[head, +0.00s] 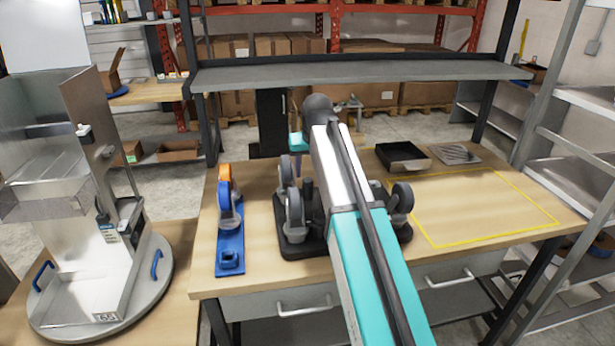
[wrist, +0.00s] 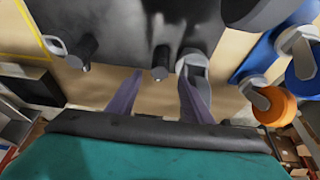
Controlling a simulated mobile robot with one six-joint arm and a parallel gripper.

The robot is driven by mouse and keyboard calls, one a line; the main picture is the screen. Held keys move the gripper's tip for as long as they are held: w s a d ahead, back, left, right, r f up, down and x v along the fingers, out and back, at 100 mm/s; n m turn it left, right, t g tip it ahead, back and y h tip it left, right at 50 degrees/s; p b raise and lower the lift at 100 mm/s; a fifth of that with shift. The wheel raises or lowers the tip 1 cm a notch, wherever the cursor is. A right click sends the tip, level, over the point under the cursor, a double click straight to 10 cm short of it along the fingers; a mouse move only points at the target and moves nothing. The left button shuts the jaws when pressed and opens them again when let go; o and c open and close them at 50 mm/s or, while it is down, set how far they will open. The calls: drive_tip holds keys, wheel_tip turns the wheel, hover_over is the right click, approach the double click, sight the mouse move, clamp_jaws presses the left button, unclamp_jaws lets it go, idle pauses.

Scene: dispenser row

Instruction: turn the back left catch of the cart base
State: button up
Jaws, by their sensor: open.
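The cart base (head: 292,244) is a dark plate lying on the wooden bench with its grey casters pointing up. In the wrist view its dark plate (wrist: 125,25) fills the top. The back left caster (head: 286,172) stands beside my gripper (head: 297,166). In the wrist view my gripper (wrist: 160,100) is open, its two purple fingers apart. A black peg (wrist: 161,62) shows between and just beyond the fingertips, and a grey bracket (wrist: 192,66) is by the right fingertip. I cannot tell whether either finger touches. My arm hides the middle of the base, and I cannot make out the catch clearly.
A blue stand (head: 230,245) with an orange-topped caster (head: 226,185) is left of the base. A black tray (head: 402,157) and a grey plate (head: 455,154) lie at the back right. The yellow-outlined area (head: 480,215) is clear. A shelf (head: 350,72) spans behind.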

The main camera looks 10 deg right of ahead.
sight(308, 180)
drive_tip(key=shift+p+x, duration=0.35)
drive_tip(key=shift+x, duration=1.95)
drive_tip(key=c, duration=1.1)
drive_tip(key=shift+o, duration=0.2)
